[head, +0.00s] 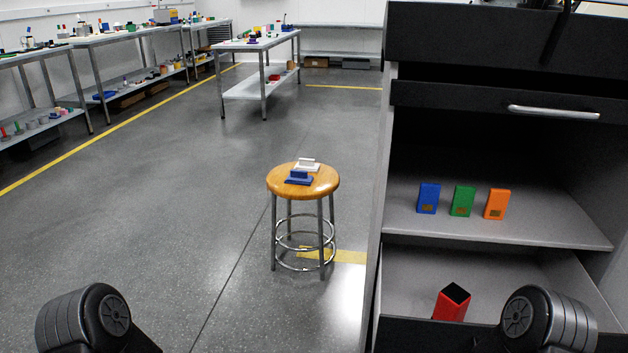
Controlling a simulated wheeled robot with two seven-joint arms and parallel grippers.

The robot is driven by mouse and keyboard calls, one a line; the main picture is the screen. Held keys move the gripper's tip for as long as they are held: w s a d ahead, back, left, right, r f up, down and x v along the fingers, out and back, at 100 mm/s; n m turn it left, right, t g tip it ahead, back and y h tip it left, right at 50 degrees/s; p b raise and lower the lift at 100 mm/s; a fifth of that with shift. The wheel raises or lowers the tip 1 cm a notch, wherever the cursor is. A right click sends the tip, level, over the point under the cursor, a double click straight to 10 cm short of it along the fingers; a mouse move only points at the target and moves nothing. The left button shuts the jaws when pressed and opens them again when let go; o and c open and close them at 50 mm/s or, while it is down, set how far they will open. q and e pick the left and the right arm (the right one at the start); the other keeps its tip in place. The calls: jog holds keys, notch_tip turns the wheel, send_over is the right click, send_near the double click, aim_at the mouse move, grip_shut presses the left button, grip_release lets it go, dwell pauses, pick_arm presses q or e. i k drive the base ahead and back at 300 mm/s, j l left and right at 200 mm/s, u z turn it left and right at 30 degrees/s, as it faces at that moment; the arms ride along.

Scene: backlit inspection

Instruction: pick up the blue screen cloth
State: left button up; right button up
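A wooden-topped stool (319,188) stands on the floor near the middle of the head view. On its seat lies a blue flat piece with a raised upright part (299,178), which looks like the blue screen cloth. A similar white piece (307,165) lies just behind it. A blue upright box (428,198) stands on the cabinet shelf at the right; I cannot tell whether it is related to the cloth. Neither of my grippers is in view; only dark rounded parts of my arms show at the bottom left and bottom right.
The dark cabinet (480,20) at the right holds a green box (462,201) and an orange box (497,204); a red open-topped container (451,303) sits lower. Metal tables (262,43) with small items stand at the back and left. The floor left of the stool is clear.

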aim_at(297, 178)
jog(key=i+j+z, duration=0.1)
jog(key=z, duration=0.35)
jog(key=i+j+z, duration=0.1)
jog(key=z, duration=0.35)
jog(key=j+z, duration=0.2)
jog(key=z, duration=0.2)
jog(key=j+z, duration=0.2)
jog(key=z, duration=0.25)
jog(key=j+z, duration=0.15)
jog(key=j, duration=0.35)
jog(key=j+z, duration=0.2)
jog(key=j, duration=0.3)
jog(key=j+z, duration=0.15)
jog(key=j, duration=0.35)
jog(key=k+j+z, duration=0.2)
jog(key=j, duration=0.3)
jog(key=j+z, duration=0.15)
jog(key=j, duration=0.35)
jog(key=k+j+z, duration=0.15)
jog(key=j, duration=0.3)
jog(key=k+j, duration=0.15)
jog(key=j, duration=0.25)
jog(key=k+j, duration=0.15)
jog(key=j, duration=0.2)
jog(key=k+j, duration=0.15)
jog(key=j, duration=0.25)
